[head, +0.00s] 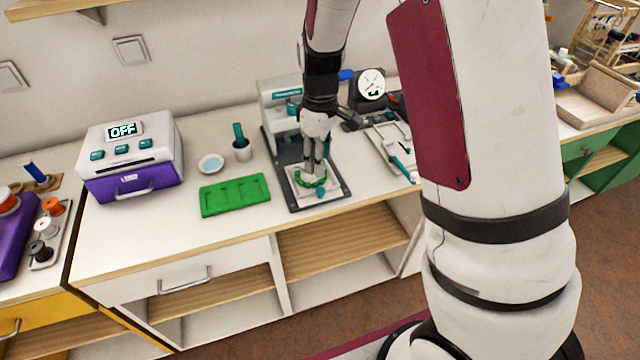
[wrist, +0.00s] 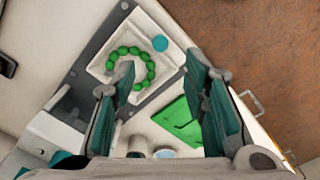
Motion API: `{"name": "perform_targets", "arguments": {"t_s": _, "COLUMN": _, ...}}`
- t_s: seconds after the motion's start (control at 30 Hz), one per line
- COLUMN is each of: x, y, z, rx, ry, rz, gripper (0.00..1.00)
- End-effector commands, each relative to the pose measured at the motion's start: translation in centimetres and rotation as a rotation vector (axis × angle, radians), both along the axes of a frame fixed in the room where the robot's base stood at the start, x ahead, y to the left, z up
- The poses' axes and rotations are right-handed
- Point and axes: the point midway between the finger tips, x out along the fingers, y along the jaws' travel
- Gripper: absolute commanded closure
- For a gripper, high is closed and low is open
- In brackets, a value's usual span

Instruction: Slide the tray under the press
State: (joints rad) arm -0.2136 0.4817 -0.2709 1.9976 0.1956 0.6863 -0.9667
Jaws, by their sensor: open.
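The white square tray (head: 338,184) lies on the dark grey base plate (head: 302,203) of the press (head: 279,105), in front of the press head. It bears a ring of green beads (head: 313,181) and a teal knob (head: 320,192) at its near edge. The wrist view also shows the tray (wrist: 103,68), the bead ring (wrist: 149,72) and the knob (wrist: 160,43). My gripper (head: 317,172) points down over the tray, open and empty. In the wrist view its fingers (wrist: 162,66) are spread, and one tip overlaps the ring. Contact cannot be told.
A green board (head: 235,195) lies left of the press, with a round dish (head: 211,164) and a cup (head: 242,150) behind it. A purple and white machine reading OFF (head: 130,157) stands farther left. Right of the press are a tool tray (head: 388,148) and a dial gauge (head: 371,84).

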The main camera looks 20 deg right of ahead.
Motion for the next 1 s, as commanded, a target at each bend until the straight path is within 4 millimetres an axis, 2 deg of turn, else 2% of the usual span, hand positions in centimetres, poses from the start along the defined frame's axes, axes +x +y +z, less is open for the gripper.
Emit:
{"name": "perform_targets", "arguments": {"t_s": 0.03, "x": -0.2, "y": 0.0, "z": -1.2, "rx": -0.001, "ry": 0.006, "rz": -0.002, "gripper": 0.60}}
{"name": "perform_targets", "arguments": {"t_s": 0.3, "x": -0.1, "y": 0.0, "z": -6.3, "rx": -0.001, "ry": 0.003, "rz": 0.000, "gripper": 0.60}}
{"name": "perform_targets", "arguments": {"t_s": 0.5, "x": -0.1, "y": 0.0, "z": -8.7, "rx": -0.001, "ry": 0.000, "rz": 0.000, "gripper": 0.60}}
{"name": "perform_targets", "arguments": {"t_s": 0.67, "x": 0.0, "y": 0.0, "z": -9.4, "rx": -0.001, "ry": -0.001, "rz": -0.001, "gripper": 0.60}}
{"name": "perform_targets", "arguments": {"t_s": 0.93, "x": 0.0, "y": 0.0, "z": -9.4, "rx": -0.001, "ry": -0.002, "rz": -0.001, "gripper": 0.60}}
{"name": "perform_targets", "arguments": {"t_s": 1.0, "x": 0.0, "y": 0.0, "z": -9.4, "rx": -0.001, "ry": -0.002, "rz": 0.000, "gripper": 0.76}}
